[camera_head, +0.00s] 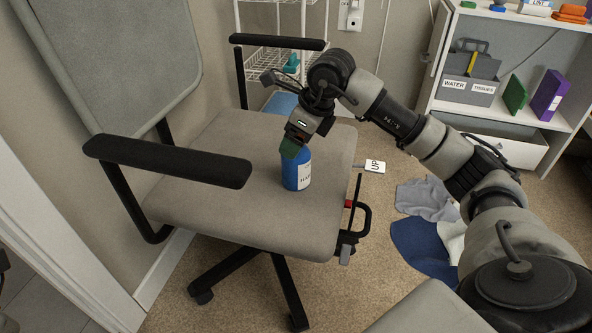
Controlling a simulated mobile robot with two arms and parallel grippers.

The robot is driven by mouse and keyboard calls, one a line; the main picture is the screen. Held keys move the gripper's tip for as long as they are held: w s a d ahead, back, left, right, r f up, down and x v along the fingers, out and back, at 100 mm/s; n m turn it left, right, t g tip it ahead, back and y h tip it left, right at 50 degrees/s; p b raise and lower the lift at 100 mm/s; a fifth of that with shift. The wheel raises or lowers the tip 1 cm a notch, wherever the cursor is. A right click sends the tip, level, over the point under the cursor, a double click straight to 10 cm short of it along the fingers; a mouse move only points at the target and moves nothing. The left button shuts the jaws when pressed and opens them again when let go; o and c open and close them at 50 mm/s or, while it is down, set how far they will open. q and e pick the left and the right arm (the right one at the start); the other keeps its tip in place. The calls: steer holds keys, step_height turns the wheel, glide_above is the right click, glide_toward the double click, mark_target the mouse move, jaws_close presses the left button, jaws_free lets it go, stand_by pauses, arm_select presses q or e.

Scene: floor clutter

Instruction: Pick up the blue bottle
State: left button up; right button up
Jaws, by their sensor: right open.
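The blue bottle (290,178) stands upright on the seat of a beige office chair (235,165), near the seat's right side. It has a white label with dark lettering on its right side. My right gripper (291,150) comes down from above with its fingertips at the top of the bottle. It is open. The fingers hide the bottle's top, and I cannot tell whether they touch it. My left gripper is not in view.
The chair's black armrests (168,160) flank the seat. A white wire rack (283,50) stands behind it. A white shelf (515,120) with a grey caddy (470,78) and books is at right. Blue and grey cloths (424,250) lie on the carpet.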

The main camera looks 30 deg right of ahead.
steer(key=c, duration=1.4)
